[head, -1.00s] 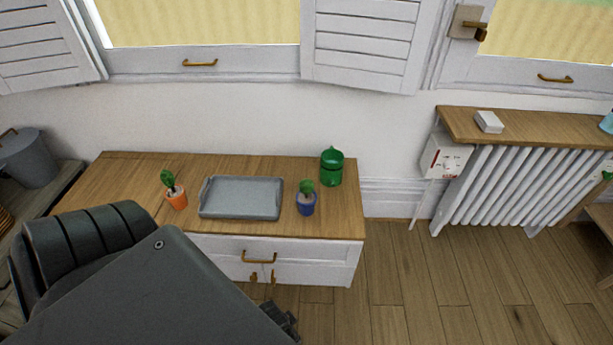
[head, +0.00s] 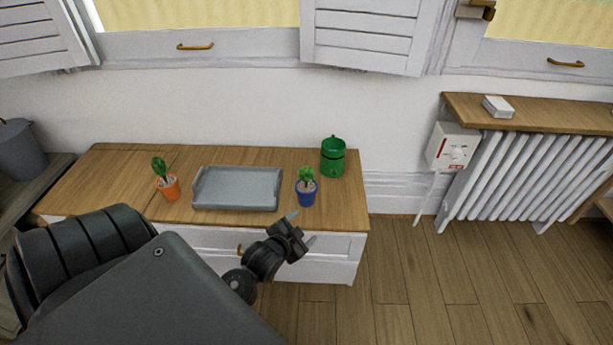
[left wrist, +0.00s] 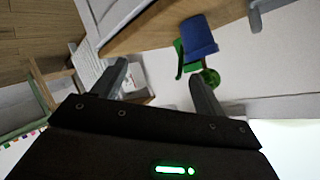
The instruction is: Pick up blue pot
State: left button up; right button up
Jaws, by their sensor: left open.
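The blue pot (head: 306,194) holds a small green plant and stands upright on the wooden cabinet top, near its front right. It also shows in the left wrist view (left wrist: 199,36), beyond the fingers. My left gripper (head: 303,229) is open and empty, in front of the cabinet's front edge and a little below the pot, apart from it. In the left wrist view its two fingers (left wrist: 160,75) are spread. My right gripper is in neither view.
A grey tray (head: 237,205) lies left of the blue pot, and an orange pot (head: 168,187) stands left of the tray. A green container (head: 333,160) stands behind the blue pot. A radiator (head: 535,165) is at the right, with open floor (head: 430,285) before it.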

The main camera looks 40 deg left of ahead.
aim_at(305, 180)
pick_arm(q)
jog(key=w+a+r+t, duration=0.1)
jog(key=w+a, duration=0.1)
jog(key=w, duration=0.1)
jog(key=w+a+r+m+t+y, duration=0.1)
jog(key=w+a+r+t, duration=0.1)
jog(key=w+a, duration=0.1)
jog(key=w+a+r+m+t+y, duration=0.1)
jog(key=w+a, duration=0.2)
jog(key=w, duration=0.1)
jog(key=shift+w+a+r+t+b, duration=0.25)
jog(key=shift+r+t+b, duration=0.05)
jog(key=shift+r+b, duration=0.1)
jog(key=shift+a+b+x, duration=0.15)
jog(key=shift+b+x, duration=0.1)
jog(key=shift+x, duration=1.05)
jog(key=shift+a+b+x, duration=0.15)
jog(key=shift+b+x, duration=0.1)
jog(key=shift+x, duration=1.05)
jog(key=shift+w, duration=0.1)
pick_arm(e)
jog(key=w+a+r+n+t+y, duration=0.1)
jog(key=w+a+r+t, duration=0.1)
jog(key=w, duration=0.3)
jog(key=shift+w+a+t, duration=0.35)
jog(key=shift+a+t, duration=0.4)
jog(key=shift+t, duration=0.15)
pick_arm(q)
jog(key=shift+c, duration=0.2)
